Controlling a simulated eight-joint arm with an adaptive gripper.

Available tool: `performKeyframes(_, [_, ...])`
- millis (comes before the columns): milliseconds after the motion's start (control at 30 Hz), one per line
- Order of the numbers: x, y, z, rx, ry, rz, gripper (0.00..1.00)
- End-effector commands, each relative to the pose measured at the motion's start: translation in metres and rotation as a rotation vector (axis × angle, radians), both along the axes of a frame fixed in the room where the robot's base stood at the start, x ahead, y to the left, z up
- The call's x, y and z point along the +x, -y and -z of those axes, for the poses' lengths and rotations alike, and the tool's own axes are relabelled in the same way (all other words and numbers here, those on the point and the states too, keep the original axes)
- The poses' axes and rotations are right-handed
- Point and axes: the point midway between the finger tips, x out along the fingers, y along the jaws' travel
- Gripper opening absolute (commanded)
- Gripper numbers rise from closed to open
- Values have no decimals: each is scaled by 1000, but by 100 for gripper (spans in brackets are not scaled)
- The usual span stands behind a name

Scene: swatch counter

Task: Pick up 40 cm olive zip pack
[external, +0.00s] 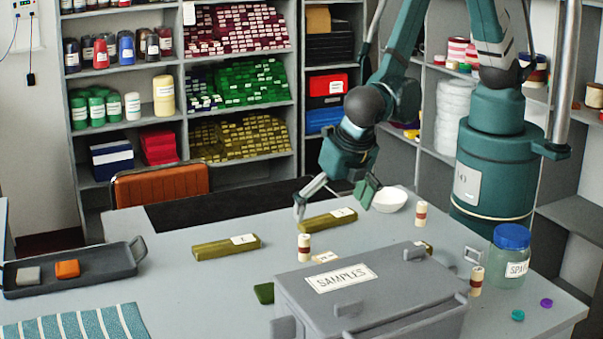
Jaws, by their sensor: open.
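Two long olive packs with white labels lie on the grey counter. One olive pack (212,250) is at centre left. The other olive pack (318,222) lies farther back, to its right. The label writing is too small to read, so I cannot tell which one is 40 cm. My gripper (334,203) is open, with its fingers spread on either side above the back right pack. It looks empty, and I cannot tell whether it touches the pack.
A grey SAMPLES box (400,285) fills the front middle. Cream rolls with dark bands (304,247), a white bowl (388,200) and a blue-lidded jar (510,262) stand around it. A dark tray (75,283) is at left.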

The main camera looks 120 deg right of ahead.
Motion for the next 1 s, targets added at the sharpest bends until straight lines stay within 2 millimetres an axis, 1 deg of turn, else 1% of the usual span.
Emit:
performKeyframes(100, [1,3,7,0,0,0,100])
performKeyframes(200, [0,4,10,0,0,0,100])
performKeyframes(767, [0,5,11,0,0,0,100])
performKeyframes(933, [0,5,11,0,0,0,79])
performKeyframes(1000, [0,5,11,0,0,0,79])
